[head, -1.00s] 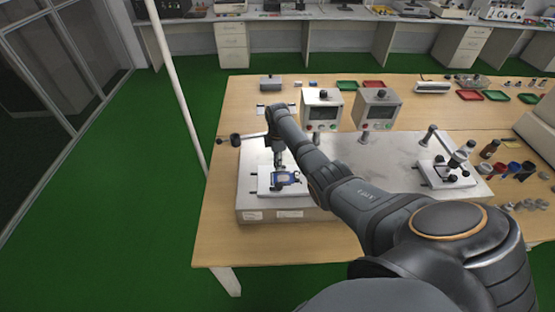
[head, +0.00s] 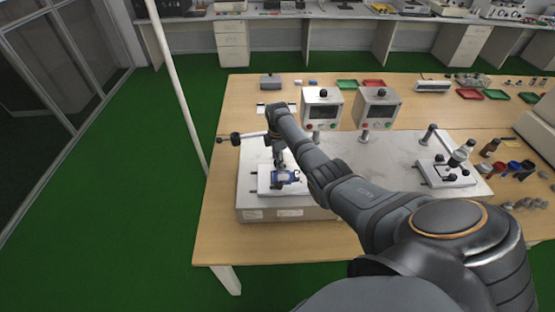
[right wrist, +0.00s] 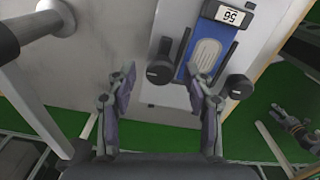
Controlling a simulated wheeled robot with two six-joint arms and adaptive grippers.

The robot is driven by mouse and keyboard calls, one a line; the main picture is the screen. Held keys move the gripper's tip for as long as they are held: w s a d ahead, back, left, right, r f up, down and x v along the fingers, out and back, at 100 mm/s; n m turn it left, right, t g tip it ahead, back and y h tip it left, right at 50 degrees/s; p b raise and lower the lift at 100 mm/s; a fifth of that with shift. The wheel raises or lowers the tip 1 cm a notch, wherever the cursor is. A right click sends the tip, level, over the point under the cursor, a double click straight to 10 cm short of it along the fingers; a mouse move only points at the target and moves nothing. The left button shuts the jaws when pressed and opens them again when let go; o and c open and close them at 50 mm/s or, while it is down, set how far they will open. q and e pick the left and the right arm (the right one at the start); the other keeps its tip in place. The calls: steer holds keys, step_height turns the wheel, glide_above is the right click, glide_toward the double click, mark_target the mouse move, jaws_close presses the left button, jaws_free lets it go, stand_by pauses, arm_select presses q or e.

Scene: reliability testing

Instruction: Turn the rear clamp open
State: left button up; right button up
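A blue device (head: 291,176) sits on the white plate (head: 266,187) of the left test station. In the right wrist view the device (right wrist: 206,50) has a small digital display, with a black clamp knob (right wrist: 160,72) on one side and another black clamp knob (right wrist: 239,87) on the other. Which one is the rear clamp I cannot tell for sure. My right gripper (right wrist: 163,82) is open. The first knob lies between its fingers in the picture; I see no clear contact. In the head view my right gripper (head: 279,166) hides part of the device.
A lever with a black knob (head: 236,139) sticks out left of the station. Two display boxes (head: 322,108) stand behind. A second test station (head: 443,174) and several bottles are on the right. The table's front left strip is clear.

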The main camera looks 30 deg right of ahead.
step_height(320, 180, up, 12)
stand_by(0.6)
stand_by(0.4)
